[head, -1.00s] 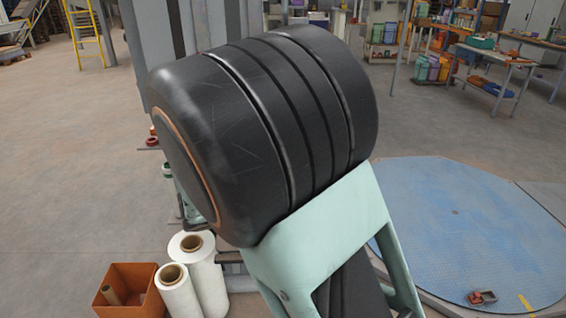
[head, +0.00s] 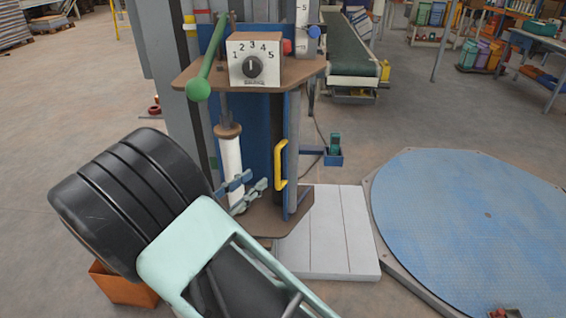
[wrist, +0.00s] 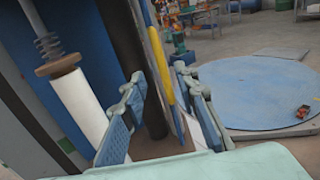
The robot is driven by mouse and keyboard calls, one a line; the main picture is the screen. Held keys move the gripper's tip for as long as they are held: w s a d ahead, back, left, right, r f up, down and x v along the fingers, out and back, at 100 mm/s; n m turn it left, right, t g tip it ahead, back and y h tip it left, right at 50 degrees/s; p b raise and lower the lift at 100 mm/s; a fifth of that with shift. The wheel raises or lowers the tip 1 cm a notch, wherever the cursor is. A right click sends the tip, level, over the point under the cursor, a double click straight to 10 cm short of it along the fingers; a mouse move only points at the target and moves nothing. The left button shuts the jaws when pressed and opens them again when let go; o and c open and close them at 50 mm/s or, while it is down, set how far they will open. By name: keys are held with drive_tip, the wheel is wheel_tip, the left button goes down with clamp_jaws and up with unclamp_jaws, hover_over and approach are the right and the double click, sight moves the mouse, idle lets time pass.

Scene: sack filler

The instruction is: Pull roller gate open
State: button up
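The roller gate appears as an upright blue panel (head: 294,118) with a dark roller beside it on the sack filler. A yellow bar handle (head: 280,165) is fixed to its edge; it also shows in the wrist view (wrist: 160,62). My gripper (head: 257,179) is open, just left of the handle in the head view. In the wrist view my gripper (wrist: 160,76) has its blue fingers spread, with the handle in line with the gap between them. The fingers look empty; whether either touches the handle cannot be told.
A control box with a numbered dial (head: 255,60) and a green lever (head: 207,60) stand above on a brown shelf. A white roll (head: 230,158) stands close left of my gripper. A pale slatted platform (head: 325,230) and a blue round turntable (head: 470,225) lie right.

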sight(276, 164)
drive_tip(key=b+x, duration=0.1)
drive_tip(key=x, duration=0.9)
drive_tip(key=shift+w+d, duration=0.15)
drive_tip(key=shift+w, duration=0.2)
clamp_jaws()
